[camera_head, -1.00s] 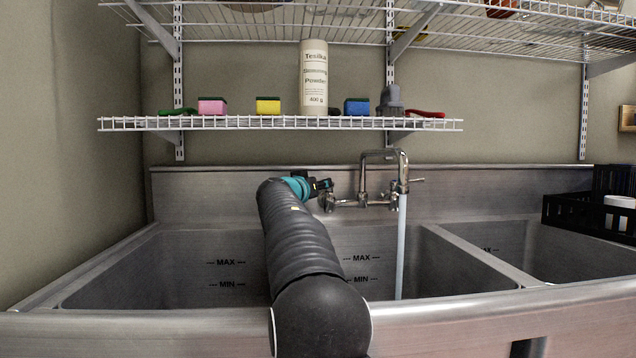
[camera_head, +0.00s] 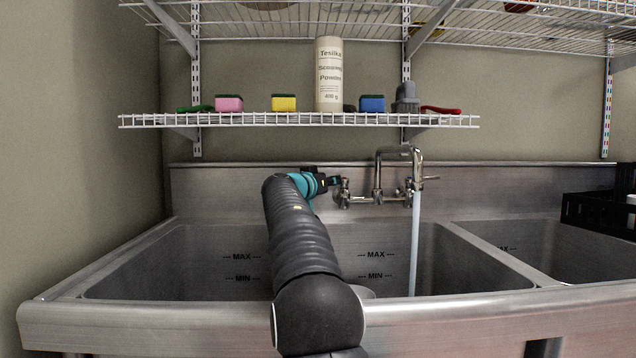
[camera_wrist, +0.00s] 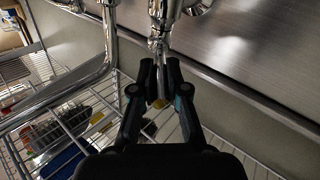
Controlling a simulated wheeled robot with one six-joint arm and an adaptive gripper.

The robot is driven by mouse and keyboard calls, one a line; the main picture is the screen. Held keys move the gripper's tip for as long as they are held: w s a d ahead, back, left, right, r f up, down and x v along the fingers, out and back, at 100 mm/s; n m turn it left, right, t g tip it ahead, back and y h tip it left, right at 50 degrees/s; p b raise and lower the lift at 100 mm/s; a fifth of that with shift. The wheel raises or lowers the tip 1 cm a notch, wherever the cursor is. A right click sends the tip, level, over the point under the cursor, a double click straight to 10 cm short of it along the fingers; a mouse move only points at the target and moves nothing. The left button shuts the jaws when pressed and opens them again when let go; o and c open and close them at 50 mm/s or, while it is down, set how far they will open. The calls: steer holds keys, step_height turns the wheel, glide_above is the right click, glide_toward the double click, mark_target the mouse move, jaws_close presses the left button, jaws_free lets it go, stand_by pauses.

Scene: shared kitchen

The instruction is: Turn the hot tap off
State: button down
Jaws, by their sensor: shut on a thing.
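The chrome tap (camera_head: 400,165) stands at the back wall of the sink, its spout arching up. My gripper (camera_head: 335,181) is at the left end of the tap, at the handle (camera_head: 344,186) on that side. In the wrist view my gripper (camera_wrist: 160,75) is shut on the narrow chrome lever of this handle (camera_wrist: 158,45), which lies between the fingertips. The lever's far end is partly hidden by the fingers.
A wire shelf (camera_head: 300,121) above the tap holds a powder bottle (camera_head: 329,75), several sponges and a grey item. The sink's front rim (camera_head: 190,322) runs below my arm. A black crate (camera_head: 595,212) stands at the right.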

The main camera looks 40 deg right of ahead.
steer(key=shift+w+g, duration=0.15)
steer(key=shift+g, duration=0.15)
steer(key=c, duration=1.2)
jaws_free()
steer(key=shift+a, duration=0.15)
steer(key=v, duration=1.2)
